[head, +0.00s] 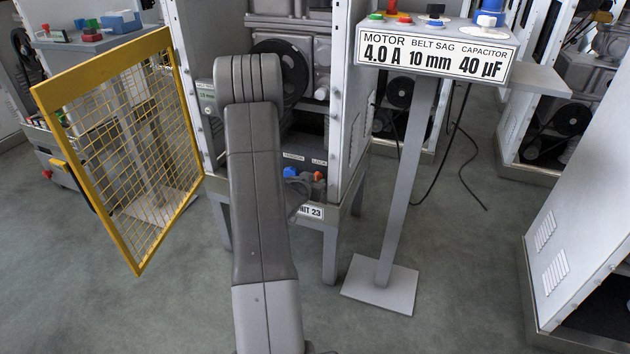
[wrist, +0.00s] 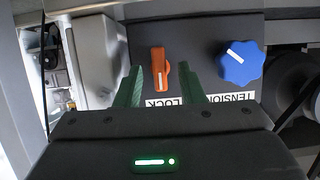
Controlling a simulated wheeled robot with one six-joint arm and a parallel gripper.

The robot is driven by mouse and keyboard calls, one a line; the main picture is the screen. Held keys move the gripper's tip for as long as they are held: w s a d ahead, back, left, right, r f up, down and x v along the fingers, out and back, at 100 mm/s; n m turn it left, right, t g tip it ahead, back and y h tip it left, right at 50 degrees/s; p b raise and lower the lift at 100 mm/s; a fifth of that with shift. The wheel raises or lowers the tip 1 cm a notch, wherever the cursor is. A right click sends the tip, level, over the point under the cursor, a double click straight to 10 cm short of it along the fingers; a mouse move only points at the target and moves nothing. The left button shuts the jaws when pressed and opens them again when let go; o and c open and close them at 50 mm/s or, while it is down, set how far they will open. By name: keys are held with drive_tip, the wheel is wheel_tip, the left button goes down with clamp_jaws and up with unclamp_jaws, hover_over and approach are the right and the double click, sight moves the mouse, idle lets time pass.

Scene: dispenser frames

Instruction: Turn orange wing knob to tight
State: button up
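The orange wing knob (wrist: 160,68) sits on a dark panel (wrist: 200,50) in the wrist view. It stands upright there, with a pale mark on its lower wing toward the upside-down LOCK label (wrist: 163,103). My gripper (wrist: 159,66) is open, with one green finger on each side of the knob and gaps to it; I cannot tell how deep the tips reach.
A blue round knob (wrist: 240,62) with a white mark is right of the orange one, above the TENSION label (wrist: 236,97). In the head view a yellow mesh door (head: 137,150) stands open at left, and a sign stand (head: 405,180) is at right.

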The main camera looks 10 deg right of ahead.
drive_tip(key=p+v, duration=0.2)
drive_tip(key=v, duration=1)
drive_tip(key=b+x, duration=0.2)
drive_tip(key=x, duration=1.1)
drive_tip(key=shift+w+d+f+b, duration=0.1)
drive_tip(key=shift+w+d+b, duration=0.15)
drive_tip(key=shift+b, duration=0.15)
drive_tip(key=shift+s+a, duration=0.1)
drive_tip(key=shift+a, duration=0.05)
